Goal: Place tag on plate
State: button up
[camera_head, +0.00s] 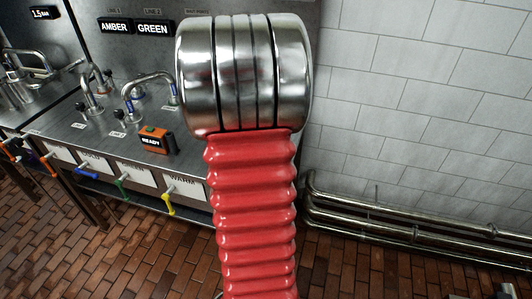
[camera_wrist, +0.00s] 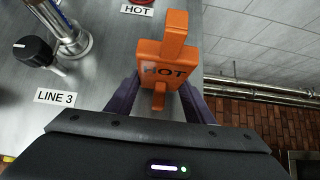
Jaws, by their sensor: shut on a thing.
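In the wrist view my gripper (camera_wrist: 160,88) is shut on an orange tag (camera_wrist: 175,48) marked HOT. The tag has a block-like body with narrower ends, and it sits between the two dark fingers above the grey metal surface. I cannot tell whether it touches anything below. In the head view my gripper and this tag are hidden behind my arm. Black plates reading AMBER (camera_head: 115,26) and GREEN (camera_head: 153,28) are on the upright back panel.
The steel counter (camera_head: 75,125) carries several curved taps (camera_head: 133,90), with coloured handles such as the yellow one (camera_head: 169,200) along its front. In the wrist view, a black knob (camera_wrist: 33,50) is left of the tag, near a LINE 3 label (camera_wrist: 56,97). Pipes (camera_head: 400,230) run along the right wall.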

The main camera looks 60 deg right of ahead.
jog(key=shift+f, duration=1)
jog(key=shift+f, duration=0.1)
jog(key=o, duration=1.2)
jog(key=shift+o, duration=0.2)
jog(key=shift+a+r, duration=0.35)
jog(key=shift+r, duration=0.2)
jog(key=v, duration=1.1)
jog(key=shift+f, duration=0.1)
